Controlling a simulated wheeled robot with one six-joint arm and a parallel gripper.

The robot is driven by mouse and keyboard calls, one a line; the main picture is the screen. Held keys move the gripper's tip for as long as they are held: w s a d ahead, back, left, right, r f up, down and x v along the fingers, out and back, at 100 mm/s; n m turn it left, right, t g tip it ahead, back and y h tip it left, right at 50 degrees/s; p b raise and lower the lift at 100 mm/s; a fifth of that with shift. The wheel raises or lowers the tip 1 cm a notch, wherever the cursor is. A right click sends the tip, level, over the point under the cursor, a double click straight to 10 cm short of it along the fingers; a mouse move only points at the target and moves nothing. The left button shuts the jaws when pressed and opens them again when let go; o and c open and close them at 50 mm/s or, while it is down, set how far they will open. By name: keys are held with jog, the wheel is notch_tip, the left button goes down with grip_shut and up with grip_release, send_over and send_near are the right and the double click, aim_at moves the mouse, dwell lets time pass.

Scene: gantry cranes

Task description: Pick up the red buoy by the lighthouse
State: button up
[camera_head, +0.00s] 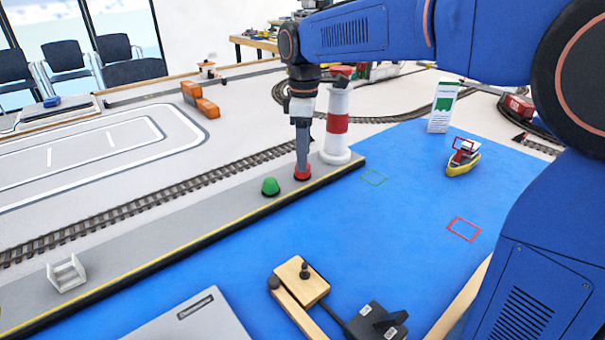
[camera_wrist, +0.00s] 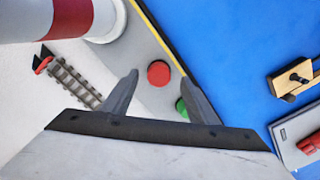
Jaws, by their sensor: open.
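The red buoy (camera_head: 303,177) stands on the grey quay right beside the red and white lighthouse (camera_head: 337,128). In the wrist view the red buoy (camera_wrist: 158,73) shows as a round red top, ahead of and between my two open fingers. My gripper (camera_head: 302,168) points down directly over the buoy in the head view and hides part of it. My gripper in the wrist view (camera_wrist: 160,95) is open with nothing between its fingers. The lighthouse (camera_wrist: 75,18) fills the upper left of the wrist view.
A green buoy (camera_head: 270,187) stands close to the left of the red one; in the wrist view (camera_wrist: 182,108) a finger partly covers it. A rail track (camera_head: 165,196) runs behind the quay. A yellow boat (camera_head: 462,163) is on the blue surface at right.

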aim_at(302, 177)
jog(key=shift+w+a+f, duration=0.1)
jog(key=shift+f, duration=2.2)
jog(key=c, duration=1.1)
jog(key=shift+c, duration=0.2)
